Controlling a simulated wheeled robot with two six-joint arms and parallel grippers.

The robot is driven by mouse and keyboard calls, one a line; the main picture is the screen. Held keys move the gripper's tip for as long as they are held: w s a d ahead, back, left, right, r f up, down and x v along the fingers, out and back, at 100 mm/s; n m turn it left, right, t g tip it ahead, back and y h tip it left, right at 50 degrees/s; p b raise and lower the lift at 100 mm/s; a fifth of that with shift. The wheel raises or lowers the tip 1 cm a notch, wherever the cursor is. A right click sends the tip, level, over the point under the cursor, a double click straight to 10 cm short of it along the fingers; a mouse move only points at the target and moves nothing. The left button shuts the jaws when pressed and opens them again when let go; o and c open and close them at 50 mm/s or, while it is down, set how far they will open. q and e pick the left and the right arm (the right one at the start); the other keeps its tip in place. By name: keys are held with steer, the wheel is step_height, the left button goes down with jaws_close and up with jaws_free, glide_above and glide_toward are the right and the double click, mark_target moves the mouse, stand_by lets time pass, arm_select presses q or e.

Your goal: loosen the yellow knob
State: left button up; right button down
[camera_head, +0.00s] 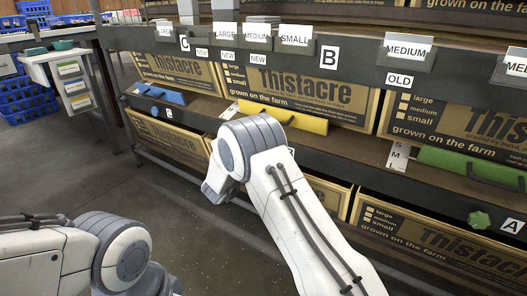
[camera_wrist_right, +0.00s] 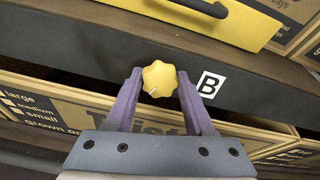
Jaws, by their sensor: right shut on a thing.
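The yellow knob (camera_wrist_right: 159,79) is a lobed knob on the dark shelf rail (camera_wrist_right: 90,62), in the middle of the right wrist view. A small white mark shows on its lower left side. My right gripper (camera_wrist_right: 159,74) has its two purple fingers on either side of the knob and is shut on it. A white label "B" (camera_wrist_right: 209,84) is just right of the knob. In the head view my right arm hides the knob and the gripper. My left arm shows at the lower left, but its gripper is not in view.
A yellow panel with a dark handle (camera_wrist_right: 205,8) is above the knob; its yellow bar (camera_head: 290,118) shows in the head view. Thistacre cartons (camera_head: 180,72) fill the shelves. A green knob (camera_head: 479,220) is at the right. The floor (camera_head: 75,185) at left is clear.

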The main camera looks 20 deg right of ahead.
steer(key=shift+n, duration=0.3)
steer(key=shift+s+f+m+p, duration=0.15)
steer(key=shift+m+p, duration=4.55)
steer(key=shift+m, duration=3.5)
steer(key=shift+w+f+m+p, duration=0.15)
steer(key=shift+m+p, duration=4.55)
steer(key=shift+m, duration=3.5)
steer(key=shift+s, duration=0.1)
steer(key=shift+c, duration=1.3)
jaws_free()
steer(key=shift+r, duration=0.1)
